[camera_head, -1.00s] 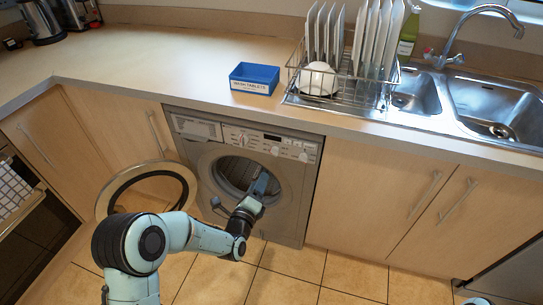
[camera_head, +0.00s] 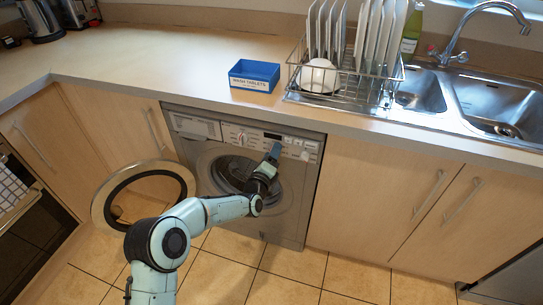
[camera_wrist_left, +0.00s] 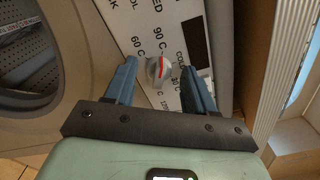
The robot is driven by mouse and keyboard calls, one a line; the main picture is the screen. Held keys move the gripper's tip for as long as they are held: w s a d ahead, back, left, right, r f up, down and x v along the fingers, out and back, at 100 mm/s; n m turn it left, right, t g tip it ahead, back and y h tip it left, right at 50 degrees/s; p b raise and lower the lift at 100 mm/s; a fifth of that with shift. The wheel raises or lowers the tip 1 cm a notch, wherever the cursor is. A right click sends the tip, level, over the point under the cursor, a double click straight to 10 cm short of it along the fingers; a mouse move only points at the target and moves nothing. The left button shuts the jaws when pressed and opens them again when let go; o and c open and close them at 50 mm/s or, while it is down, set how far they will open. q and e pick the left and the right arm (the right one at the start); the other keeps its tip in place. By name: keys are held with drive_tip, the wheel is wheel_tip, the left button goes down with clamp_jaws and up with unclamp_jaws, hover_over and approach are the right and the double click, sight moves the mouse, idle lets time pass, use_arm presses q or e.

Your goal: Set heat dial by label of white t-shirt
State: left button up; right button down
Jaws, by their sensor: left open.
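The washing machine's control panel (camera_head: 232,131) faces forward under the worktop. In the left wrist view, a round pale dial (camera_wrist_left: 156,69) with a red line sits among printed labels, including 60 C, 90 C and 30 C. Its exact setting is hard to read. My left gripper (camera_wrist_left: 158,68) is open, with one blue finger on each side of the dial in the picture; I see no clear contact. In the head view, the left gripper (camera_head: 274,153) is at the panel and covers part of it. No white t-shirt shows. The right gripper is out of view.
The machine's round door (camera_head: 108,195) stands open to the left, and its drum (camera_wrist_left: 22,60) shows in the wrist view. A blue tablets box (camera_head: 254,86) and a dish rack (camera_head: 345,98) stand on the worktop above. Floor is clear in front.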

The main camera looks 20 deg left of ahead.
use_arm(q)
drive_tip(key=c, duration=1)
